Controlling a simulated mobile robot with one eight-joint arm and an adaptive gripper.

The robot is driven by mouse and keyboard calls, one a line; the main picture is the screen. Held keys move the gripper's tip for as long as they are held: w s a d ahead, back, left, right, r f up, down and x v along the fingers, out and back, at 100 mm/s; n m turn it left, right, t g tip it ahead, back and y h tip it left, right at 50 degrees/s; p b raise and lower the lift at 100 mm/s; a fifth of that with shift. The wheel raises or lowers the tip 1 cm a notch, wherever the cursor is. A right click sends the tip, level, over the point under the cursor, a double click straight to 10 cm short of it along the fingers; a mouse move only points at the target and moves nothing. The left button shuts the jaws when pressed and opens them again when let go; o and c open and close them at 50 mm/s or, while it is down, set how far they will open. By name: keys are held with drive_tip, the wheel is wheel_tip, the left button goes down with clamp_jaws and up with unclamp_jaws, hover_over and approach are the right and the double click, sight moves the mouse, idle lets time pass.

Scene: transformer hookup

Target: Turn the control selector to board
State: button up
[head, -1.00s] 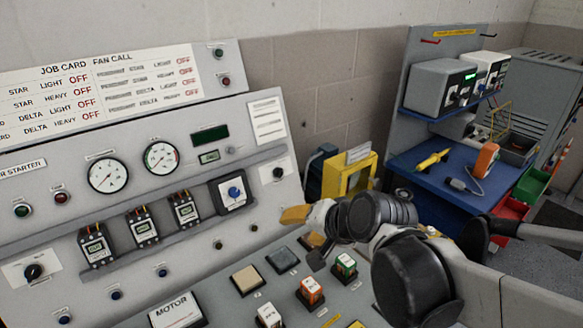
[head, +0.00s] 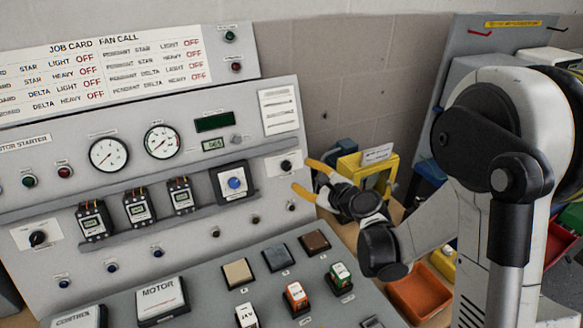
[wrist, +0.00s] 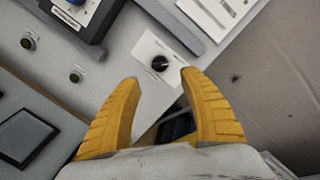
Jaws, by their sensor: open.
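A black rotary knob (head: 286,166) on a white plate sits at the right end of the sloping panel. It also shows in the wrist view (wrist: 160,63), just beyond the fingertips. My gripper (head: 309,178) has yellow fingers spread apart, just right of and below this knob in the head view. In the wrist view the open, empty fingers (wrist: 159,80) point at the knob, with no visible contact. A second black knob (head: 38,238) on a white plate is at the panel's lower left. The plate labels are too small to read, so I cannot tell the selector's setting.
A blue-knobbed unit (head: 235,182) sits left of the right knob. A yellow frame (head: 366,175) stands behind my gripper. My arm covers much of the right side.

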sight(290, 168)
drive_tip(key=b+x, duration=0.1)
drive_tip(key=x, duration=0.7)
drive_tip(key=shift+w+a+f+b, duration=0.1)
drive_tip(key=shift+w+b, duration=0.1)
drive_tip(key=shift+b, duration=0.1)
drive_tip(key=shift+c, duration=0.5)
clamp_jaws()
